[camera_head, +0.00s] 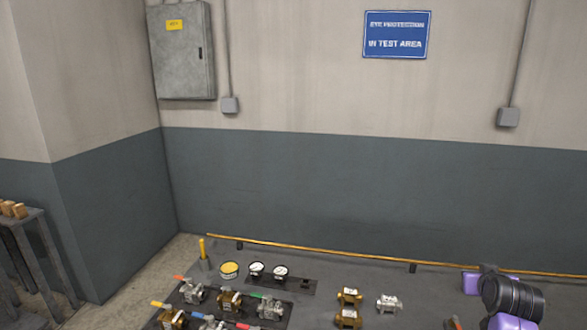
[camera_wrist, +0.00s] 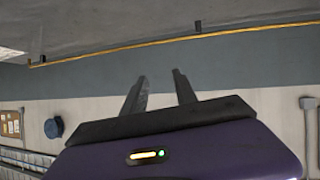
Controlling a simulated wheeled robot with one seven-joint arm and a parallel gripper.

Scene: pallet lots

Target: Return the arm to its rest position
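My gripper (camera_wrist: 160,75) shows in the wrist view with its two dark fingers apart and nothing between them. Beyond the fingertips are the grey-blue wall band and a yellow pipe, and the view appears upside down. In the head view, purple and black parts of my arm (camera_head: 512,298) show at the lower right, over the bench. The gripper's fingers cannot be made out there.
The grey bench (camera_head: 345,275) holds several valves (camera_head: 229,300), brass fittings (camera_head: 348,296) and round gauges (camera_head: 256,269). A yellow pipe (camera_head: 330,252) runs along its back edge. A side table (camera_head: 20,215) stands at left.

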